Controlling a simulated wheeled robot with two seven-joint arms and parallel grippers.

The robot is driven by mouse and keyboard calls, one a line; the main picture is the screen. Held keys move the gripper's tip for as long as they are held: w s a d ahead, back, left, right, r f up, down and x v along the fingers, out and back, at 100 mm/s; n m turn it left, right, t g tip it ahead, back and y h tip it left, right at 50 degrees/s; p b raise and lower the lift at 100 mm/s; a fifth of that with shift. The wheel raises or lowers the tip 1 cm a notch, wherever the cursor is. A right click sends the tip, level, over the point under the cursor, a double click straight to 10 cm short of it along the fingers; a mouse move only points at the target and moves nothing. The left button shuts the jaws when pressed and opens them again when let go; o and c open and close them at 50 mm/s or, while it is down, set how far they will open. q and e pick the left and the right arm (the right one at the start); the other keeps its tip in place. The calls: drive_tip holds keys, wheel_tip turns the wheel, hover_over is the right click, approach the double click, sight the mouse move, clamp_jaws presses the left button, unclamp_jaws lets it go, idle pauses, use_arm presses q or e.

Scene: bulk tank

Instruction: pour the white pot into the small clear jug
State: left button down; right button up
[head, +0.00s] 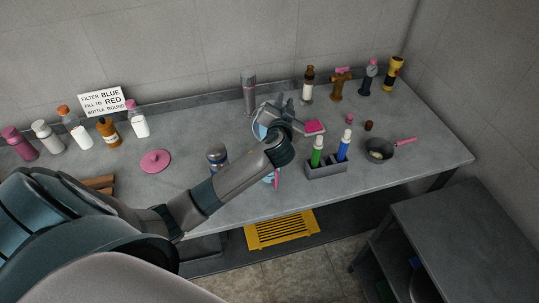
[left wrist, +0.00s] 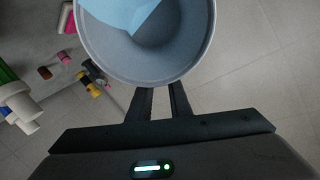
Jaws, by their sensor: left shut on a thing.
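My left gripper (left wrist: 160,95) is shut on the wall of the white pot (left wrist: 150,77), which shows from above in the left wrist view. Pale blue liquid (left wrist: 120,12) lies at one side of the pot, away from the fingers, and the pot looks tilted. In the head view the gripper (head: 268,122) is above the middle of the counter, and the pot is mostly hidden by it. A small pale-blue thing with a pink part (head: 276,178) shows below my left forearm; I cannot tell whether it is the small clear jug. My right gripper is out of view.
On the counter (head: 420,165), a grey rack (head: 327,171) with green and blue bottles and a dark pan (head: 379,150) stand to the right. A pink lid (head: 155,161) and several bottles are at left. A tall grey bottle (head: 249,92) stands behind.

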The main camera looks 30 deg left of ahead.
use_arm(q)
drive_tip(key=shift+s+d+r, duration=0.15)
drive_tip(key=shift+s+r, duration=0.05)
drive_tip(key=shift+s+d+r+t+b, duration=0.2)
drive_tip(key=shift+s+r+t+b, duration=0.1)
drive_tip(key=shift+b, duration=0.2)
drive_tip(key=shift+d+r, duration=0.1)
drive_tip(key=shift+s, duration=0.1)
drive_tip(key=shift+r+y+b, duration=0.1)
drive_tip(key=shift+y+b, duration=0.2)
